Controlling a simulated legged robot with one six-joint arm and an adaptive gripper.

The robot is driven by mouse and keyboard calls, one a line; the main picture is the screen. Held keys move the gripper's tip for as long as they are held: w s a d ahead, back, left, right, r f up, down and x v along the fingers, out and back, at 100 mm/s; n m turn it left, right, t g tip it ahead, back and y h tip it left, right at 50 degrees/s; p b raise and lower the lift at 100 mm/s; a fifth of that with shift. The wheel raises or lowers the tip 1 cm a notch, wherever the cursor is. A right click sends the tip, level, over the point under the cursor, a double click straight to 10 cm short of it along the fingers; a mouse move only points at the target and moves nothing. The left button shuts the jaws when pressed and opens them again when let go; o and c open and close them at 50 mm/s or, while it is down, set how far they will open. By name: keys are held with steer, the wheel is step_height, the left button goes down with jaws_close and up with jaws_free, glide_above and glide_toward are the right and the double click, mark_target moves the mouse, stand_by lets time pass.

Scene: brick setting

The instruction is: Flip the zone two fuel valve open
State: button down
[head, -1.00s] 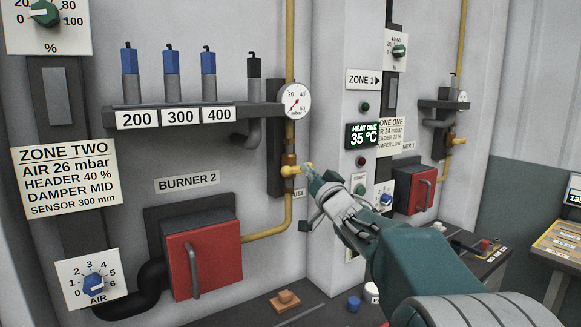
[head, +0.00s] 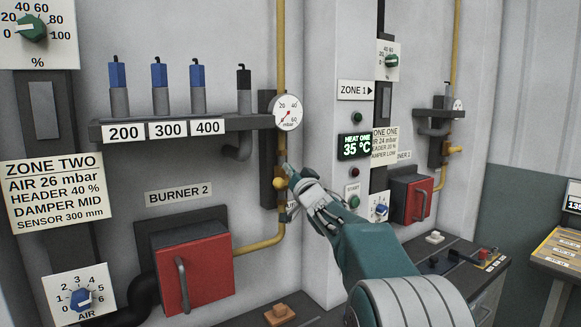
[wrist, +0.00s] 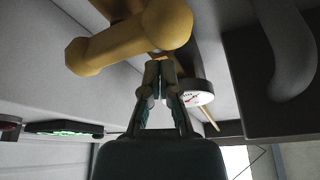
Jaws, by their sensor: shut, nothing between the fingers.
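The zone two fuel valve has a yellow handle (head: 279,184) on the yellow gas pipe (head: 274,238), below the round mbar gauge (head: 287,112). In the wrist view the handle (wrist: 120,43) is a thick yellow bar with rounded ends, large and close. My gripper (head: 289,169) is just above and right of the handle in the head view, and partly covers the label below. In the wrist view my gripper (wrist: 159,68) has its fingertips together and empty, beside the yellow bar. I cannot tell whether they touch it.
The red burner 2 box (head: 190,270) stands at lower left. A dark shelf (head: 220,128) with blue-capped tubes juts out left of the gauge. The zone 1 panel (head: 352,120) is to the right. A bench (head: 330,315) runs below.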

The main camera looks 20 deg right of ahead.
steer(key=shift+s+a+f, duration=0.1)
steer(key=shift+a+f, duration=0.75)
steer(key=shift+a, duration=0.05)
steer(key=shift+d+f+n+y, duration=0.15)
steer(key=shift+d+n+y, duration=0.2)
steer(key=shift+n, duration=0.15)
